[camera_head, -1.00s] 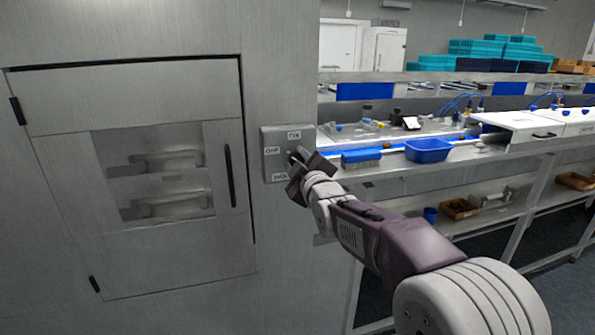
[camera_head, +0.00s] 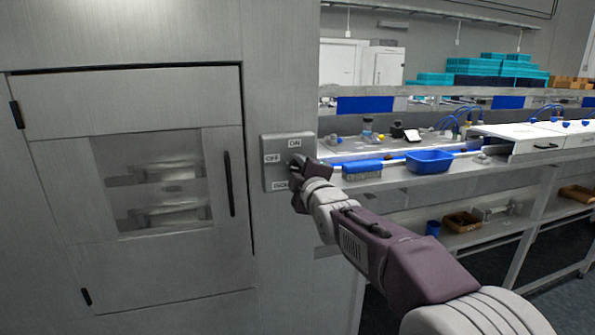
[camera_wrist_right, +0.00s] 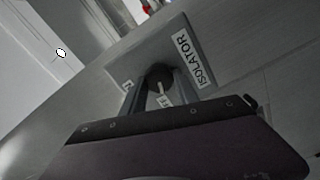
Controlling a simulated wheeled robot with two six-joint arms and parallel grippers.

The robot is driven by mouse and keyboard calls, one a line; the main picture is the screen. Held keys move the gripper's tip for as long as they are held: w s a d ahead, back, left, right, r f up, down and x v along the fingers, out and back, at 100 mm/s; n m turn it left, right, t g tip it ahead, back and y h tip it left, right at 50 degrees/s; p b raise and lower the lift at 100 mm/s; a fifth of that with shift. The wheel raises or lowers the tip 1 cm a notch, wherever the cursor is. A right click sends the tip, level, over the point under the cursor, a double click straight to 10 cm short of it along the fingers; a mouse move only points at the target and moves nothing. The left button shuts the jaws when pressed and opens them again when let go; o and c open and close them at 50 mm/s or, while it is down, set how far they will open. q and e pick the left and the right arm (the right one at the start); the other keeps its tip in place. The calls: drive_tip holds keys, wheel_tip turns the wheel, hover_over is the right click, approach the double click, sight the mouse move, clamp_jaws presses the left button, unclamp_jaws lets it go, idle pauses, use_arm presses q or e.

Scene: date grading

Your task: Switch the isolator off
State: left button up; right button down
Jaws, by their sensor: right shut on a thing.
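The isolator is a grey square plate (camera_head: 270,172) on the steel cabinet wall, with ON, OFF and ISOLATOR labels. Its round dark knob (camera_wrist_right: 159,75) shows in the right wrist view between the fingers. A pale mark on the knob points towards the OFF label (camera_wrist_right: 165,101). My right gripper (camera_head: 297,166) is at the plate, shut on the knob, and covers most of it in the head view. The ISOLATOR label (camera_wrist_right: 193,60) is clear in the wrist view. My left gripper is out of view.
A cabinet door with a window (camera_head: 160,180) and a black handle (camera_head: 229,184) is left of the isolator.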

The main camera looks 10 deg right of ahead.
drive_tip(key=c, duration=0.9)
unclamp_jaws()
drive_tip(key=shift+s, duration=0.4)
drive_tip(key=s+b, duration=0.2)
drive_tip(key=s, duration=0.6)
drive_tip(key=shift+s+d, duration=0.15)
